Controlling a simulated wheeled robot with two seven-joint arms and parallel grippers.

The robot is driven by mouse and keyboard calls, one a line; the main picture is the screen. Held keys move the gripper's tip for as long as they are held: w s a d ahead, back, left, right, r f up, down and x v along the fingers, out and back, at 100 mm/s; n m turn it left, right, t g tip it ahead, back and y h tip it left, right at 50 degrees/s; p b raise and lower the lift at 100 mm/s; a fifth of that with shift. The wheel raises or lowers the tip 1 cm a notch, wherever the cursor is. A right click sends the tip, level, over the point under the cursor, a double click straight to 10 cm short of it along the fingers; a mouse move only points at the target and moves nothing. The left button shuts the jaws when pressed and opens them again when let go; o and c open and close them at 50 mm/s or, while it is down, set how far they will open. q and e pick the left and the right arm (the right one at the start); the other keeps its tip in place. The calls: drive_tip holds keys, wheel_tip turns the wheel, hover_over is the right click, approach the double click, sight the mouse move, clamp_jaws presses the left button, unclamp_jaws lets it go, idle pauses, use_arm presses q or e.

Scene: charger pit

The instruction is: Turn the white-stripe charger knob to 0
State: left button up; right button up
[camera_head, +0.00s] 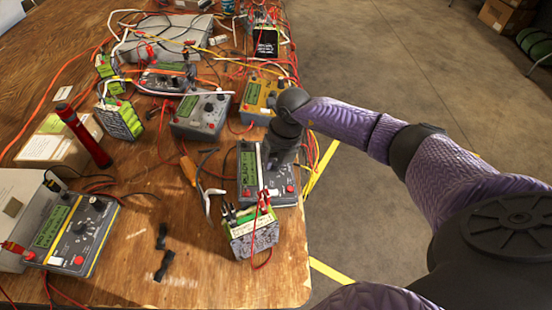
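A grey charger (286,196) with a green screen and a thin pale stripe beside the screen lies near the table's right edge. It looks like the white-stripe charger. My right gripper (275,163) points down over its upper right part, and the knob is hidden behind it. I cannot tell whether the fingers touch the knob, or whether they are open or shut. Red jacks show at the charger's lower edge. My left gripper is not in view.
A battery pack (252,236) with wires stands just in front of the charger. Other chargers are a yellow one (256,104), a grey one (203,132) and a yellow-striped one (70,249). Cables and a red marker-like tube (84,137) clutter the wooden table (215,285).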

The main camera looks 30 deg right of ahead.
sight(284, 170)
drive_tip(key=o, duration=0.4)
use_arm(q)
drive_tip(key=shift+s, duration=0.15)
use_arm(e)
drive_tip(key=shift+r, duration=0.1)
use_arm(q)
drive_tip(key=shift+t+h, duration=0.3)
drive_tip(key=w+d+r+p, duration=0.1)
drive_tip(key=p, duration=0.1)
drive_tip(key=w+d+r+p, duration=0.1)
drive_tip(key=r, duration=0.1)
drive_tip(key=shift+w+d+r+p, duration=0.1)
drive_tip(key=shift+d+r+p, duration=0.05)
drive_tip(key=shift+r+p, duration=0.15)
use_arm(e)
drive_tip(key=r, duration=0.3)
drive_tip(key=d+r, duration=0.1)
drive_tip(key=r, duration=0.2)
drive_tip(key=s+r, duration=0.1)
drive_tip(key=r, duration=0.2)
drive_tip(key=shift+s+d+r, duration=0.1)
drive_tip(key=shift+d+r, duration=0.1)
drive_tip(key=shift+r, duration=0.05)
